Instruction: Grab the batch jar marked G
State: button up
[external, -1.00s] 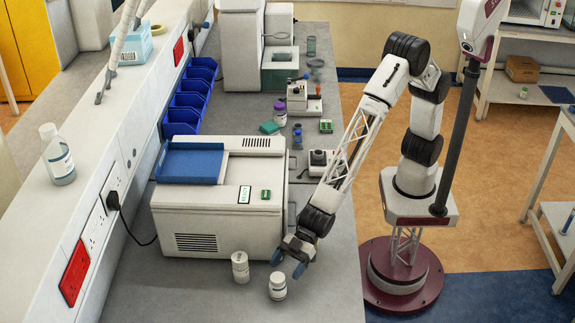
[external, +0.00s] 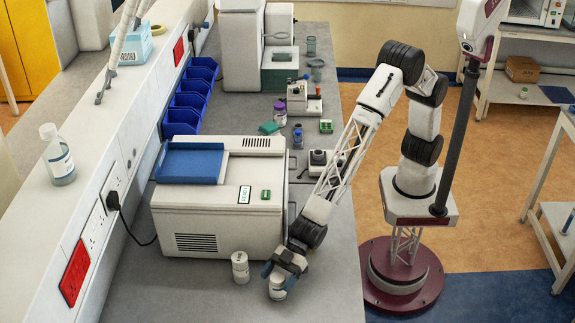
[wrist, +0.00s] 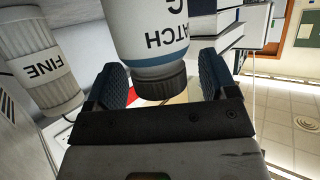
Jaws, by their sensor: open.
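The batch jar marked G (external: 277,290) is a small white jar standing on the bench near its front right. In the wrist view the jar (wrist: 151,45) appears upside down, with "BATCH" and part of a letter like G on its label and a dark grey ribbed cap. My gripper (external: 280,272) is at the jar. Its two blue fingers (wrist: 162,88) are open, one on each side of the cap end, with small gaps visible.
A large white bench instrument (external: 215,215) with a blue tray (external: 190,163) on top stands just behind the jars. The grey bench (external: 190,298) is clear to the left and in front. Its right edge is close to my gripper.

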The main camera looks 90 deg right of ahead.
jog(key=shift+c, duration=0.4)
jog(key=c, duration=1)
jog(key=shift+o, duration=0.2)
notch_tip(320, 180, up, 18)
dwell(0.5)
